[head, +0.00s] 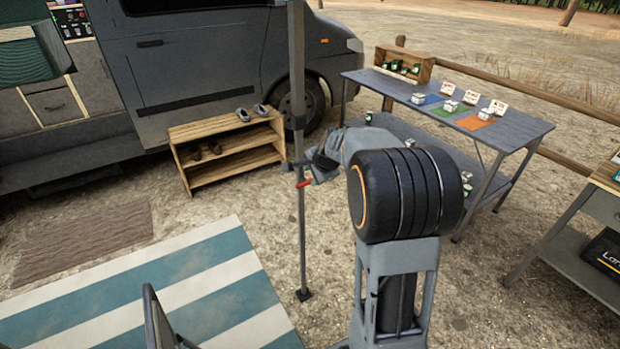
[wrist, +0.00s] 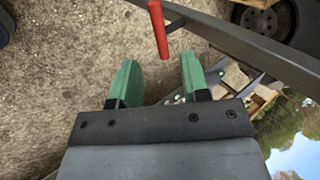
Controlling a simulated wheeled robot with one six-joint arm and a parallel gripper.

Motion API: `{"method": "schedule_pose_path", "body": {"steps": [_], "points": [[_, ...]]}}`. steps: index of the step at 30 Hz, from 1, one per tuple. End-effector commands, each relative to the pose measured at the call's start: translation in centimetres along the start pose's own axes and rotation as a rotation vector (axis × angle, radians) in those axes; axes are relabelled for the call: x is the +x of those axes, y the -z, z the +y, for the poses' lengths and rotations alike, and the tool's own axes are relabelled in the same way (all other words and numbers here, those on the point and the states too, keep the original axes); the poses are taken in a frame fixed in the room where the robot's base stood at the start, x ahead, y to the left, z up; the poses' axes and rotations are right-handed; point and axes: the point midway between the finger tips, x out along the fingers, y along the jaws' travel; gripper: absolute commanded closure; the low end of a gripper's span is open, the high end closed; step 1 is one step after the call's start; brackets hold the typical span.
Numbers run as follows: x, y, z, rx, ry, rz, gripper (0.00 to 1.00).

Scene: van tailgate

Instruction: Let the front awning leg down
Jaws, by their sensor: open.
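The front awning leg (head: 302,235) is a thin grey upright pole, its small dark foot (head: 304,295) on or close to the gravel. A red lever (head: 303,184) sticks out from the pole at about mid height. In the wrist view the red lever (wrist: 158,28) lies ahead of the gap between my fingers, and the grey leg (wrist: 250,45) runs slanting past them. My gripper (wrist: 160,82) is open, its green fingers apart with nothing between them. In the head view my gripper (head: 318,170) is right beside the pole, its fingertips hard to make out.
A wooden shoe rack (head: 225,150) stands behind the leg, by the grey van (head: 205,55). A striped mat (head: 190,290) lies at the lower left. A folding table (head: 450,115) with small goods stands at the right. Gravel around the leg's foot is clear.

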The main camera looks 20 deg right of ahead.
Motion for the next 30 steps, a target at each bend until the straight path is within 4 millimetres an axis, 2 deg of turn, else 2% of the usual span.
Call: {"method": "schedule_pose_path", "body": {"steps": [1,6,12,18,30], "points": [[-1.3,0.1,-0.1,0.000,0.003,0.002,0.58],[-4.3,0.1,-0.1,0.000,0.003,0.002,0.58],[-6.6,0.1,0.0,0.000,0.001,0.001,0.58],[-7.4,0.0,0.0,0.000,-0.001,0.001,0.58],[-7.4,0.0,0.0,0.000,-0.001,0.000,0.58]]}}
